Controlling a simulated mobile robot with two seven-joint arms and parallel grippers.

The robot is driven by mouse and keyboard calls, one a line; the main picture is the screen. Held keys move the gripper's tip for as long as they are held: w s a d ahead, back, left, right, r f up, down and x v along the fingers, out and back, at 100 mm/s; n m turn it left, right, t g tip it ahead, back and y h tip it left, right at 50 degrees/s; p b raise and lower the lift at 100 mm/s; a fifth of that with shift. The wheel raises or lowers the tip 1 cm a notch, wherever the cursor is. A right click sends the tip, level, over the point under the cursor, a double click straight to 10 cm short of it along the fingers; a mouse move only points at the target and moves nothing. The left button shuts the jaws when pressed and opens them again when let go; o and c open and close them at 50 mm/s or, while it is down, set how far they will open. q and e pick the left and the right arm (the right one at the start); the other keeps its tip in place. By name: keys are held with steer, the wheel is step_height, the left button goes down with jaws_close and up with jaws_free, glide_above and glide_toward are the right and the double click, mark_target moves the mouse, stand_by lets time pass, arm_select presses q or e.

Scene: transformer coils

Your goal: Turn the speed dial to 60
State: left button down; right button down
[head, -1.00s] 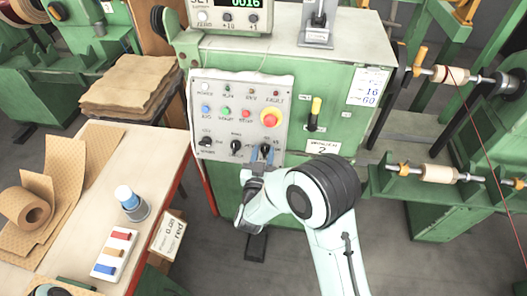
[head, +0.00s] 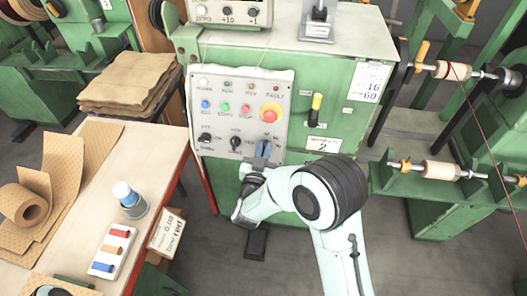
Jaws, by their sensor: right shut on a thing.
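The control panel (head: 219,128) is a light grey plate on the green winder cabinet (head: 331,82). Its bottom row has several black knobs; the rightmost, the speed dial (head: 263,148), is largely hidden by my right gripper's fingers. My right gripper (head: 262,151) reaches up from below and is shut on the speed dial. The dial's pointer and exact setting are too small and covered to read. A card (head: 370,80) on the cabinet shows 16 and 60. My left gripper cannot be made out; only a bit of my body shows at the bottom left edge.
A red emergency button (head: 270,112) sits above the dial, and a yellow-tipped lever (head: 315,110) to its right.

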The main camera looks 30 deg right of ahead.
steer(key=m+g+b, duration=0.1)
steer(key=m+b, duration=0.1)
steer(key=m, duration=0.1)
steer(key=m+g+h+b, duration=0.1)
steer(key=m+b, duration=0.1)
steer(key=m, duration=0.1)
steer(key=shift+s+f+h, duration=0.1)
steer(key=shift+f+h, duration=0.05)
steer(key=shift+h, duration=0.15)
arm_select(q)
step_height(320, 180, down, 6)
steer(key=b, duration=0.1)
steer(key=shift+s+b, duration=0.4)
steer(key=shift+s, duration=0.05)
arm_select(e)
steer(key=shift+d+m+g, duration=0.1)
steer(key=shift+m+g, duration=0.7)
steer(key=shift+m, duration=0.8)
arm_select(q)
steer(key=shift+f, duration=0.15)
arm_select(e)
steer(key=shift+m, duration=0.3)
steer(key=c, duration=1.2)
jaws_free()
steer(key=shift+s, duration=0.1)
steer(key=v, duration=1.3)
steer(key=shift+a, duration=0.25)
